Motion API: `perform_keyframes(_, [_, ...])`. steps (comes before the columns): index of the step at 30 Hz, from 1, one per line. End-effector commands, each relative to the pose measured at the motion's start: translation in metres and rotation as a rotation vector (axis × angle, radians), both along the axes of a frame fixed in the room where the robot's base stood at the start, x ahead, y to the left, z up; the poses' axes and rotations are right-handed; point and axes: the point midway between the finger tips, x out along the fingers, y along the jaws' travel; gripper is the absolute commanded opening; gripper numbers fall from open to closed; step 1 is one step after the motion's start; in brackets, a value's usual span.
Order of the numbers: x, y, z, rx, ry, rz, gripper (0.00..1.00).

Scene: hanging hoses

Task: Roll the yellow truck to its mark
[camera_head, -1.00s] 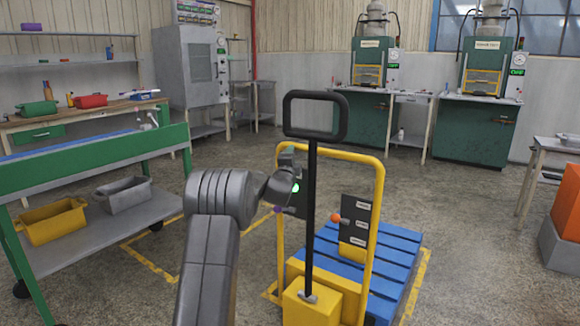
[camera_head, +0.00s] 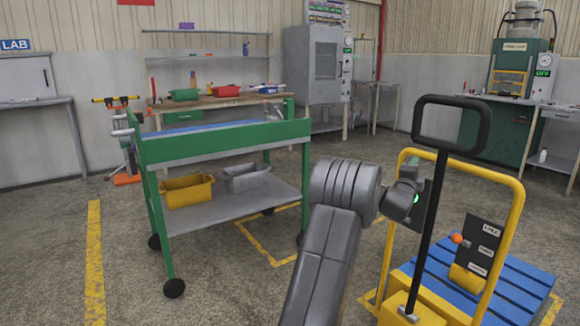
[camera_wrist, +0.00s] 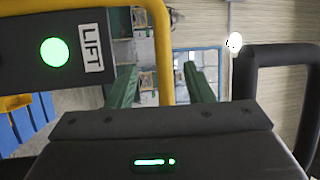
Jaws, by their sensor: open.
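The yellow truck (camera_head: 513,205) stands at the right of the head view. It has a yellow hoop frame, a black loop handle (camera_head: 481,124) and a blue pallet (camera_head: 515,292) at its base. Its dark panel with labels and an orange knob (camera_head: 457,238) faces me. My gripper (camera_wrist: 160,82) is open with nothing between its fingers. It is close to the frame and handle. The wrist view shows a LIFT panel with a green light (camera_wrist: 54,52) to its left and the black handle (camera_wrist: 285,54) to its right. I cannot tell whether it touches the truck.
Yellow floor lines (camera_head: 94,265) run at the left; others lie beneath the green cart and around the pallet; which is the mark is unclear. The green cart (camera_head: 226,140) holds a yellow bin (camera_head: 187,191) and a grey bin. Open floor lies between cart and truck.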

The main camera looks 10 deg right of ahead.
Motion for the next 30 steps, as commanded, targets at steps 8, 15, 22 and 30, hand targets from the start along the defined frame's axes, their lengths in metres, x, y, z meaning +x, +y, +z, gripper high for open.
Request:
perform_keyframes(8, [0.013, -0.013, 0.003, 0.001, -0.002, -0.001, 0.47])
perform_keyframes(15, [0.032, -0.032, 0.009, -0.001, -0.002, -0.001, 0.47])
perform_keyframes(22, [0.05, -0.049, 0.014, -0.001, -0.002, -0.001, 0.47])
perform_keyframes(30, [0.069, -0.067, 0.021, -0.001, -0.002, 0.0, 0.47])
